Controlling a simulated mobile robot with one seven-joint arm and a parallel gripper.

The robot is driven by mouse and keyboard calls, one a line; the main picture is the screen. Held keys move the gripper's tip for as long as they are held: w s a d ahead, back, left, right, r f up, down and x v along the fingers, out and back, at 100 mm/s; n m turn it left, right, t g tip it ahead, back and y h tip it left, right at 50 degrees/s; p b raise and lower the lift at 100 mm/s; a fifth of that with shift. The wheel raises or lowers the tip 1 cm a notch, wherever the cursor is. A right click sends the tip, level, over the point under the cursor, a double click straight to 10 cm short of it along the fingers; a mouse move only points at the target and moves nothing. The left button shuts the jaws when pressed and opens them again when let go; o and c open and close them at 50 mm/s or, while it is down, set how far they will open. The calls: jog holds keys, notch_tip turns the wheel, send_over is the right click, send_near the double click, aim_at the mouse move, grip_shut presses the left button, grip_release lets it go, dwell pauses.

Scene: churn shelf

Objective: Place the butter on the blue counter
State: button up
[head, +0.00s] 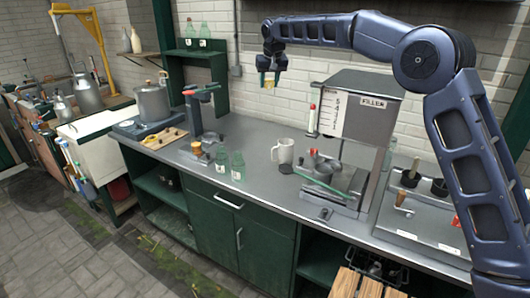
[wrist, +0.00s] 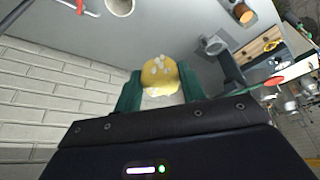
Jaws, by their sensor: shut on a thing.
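My gripper (head: 269,82) is high above the back of the counter, in front of the white brick wall. It is shut on the butter (wrist: 160,76), a round yellow thing with pale lumps on top, seen between the dark green fingers in the wrist view. In the head view the butter is a small yellowish shape at the fingertips, too small for detail. The long counter (head: 262,192) below has a grey top and green cupboard fronts; I see no clearly blue counter. The butter is well clear of its surface.
A white mug (head: 284,152), glass jars (head: 237,166) and a green-handled machine (head: 325,181) stand on the counter. The filler box (head: 362,103) rises right of my gripper. A pot (head: 152,102) and a green shelf (head: 197,62) are left. The counter's front middle has bare room.

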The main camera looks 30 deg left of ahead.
jog(key=s+a+f+m, duration=0.2)
jog(key=a+f, duration=0.5)
jog(key=f, duration=0.7)
jog(key=m+t+h, duration=0.1)
jog(key=m, duration=0.2)
send_over(267, 154)
jog(key=s, duration=0.2)
jog(key=f, duration=2)
jog(key=shift+w+d+f, duration=0.2)
jog(key=shift+f, duration=0.05)
jog(key=shift+w+f, duration=0.15)
jog(key=shift+f, duration=0.1)
jog(key=shift+d+f, duration=0.1)
jog(key=shift+f, duration=1.3)
jog(key=o, duration=1.1)
jog(key=shift+f, duration=0.1)
jog(key=shift+c, duration=0.2)
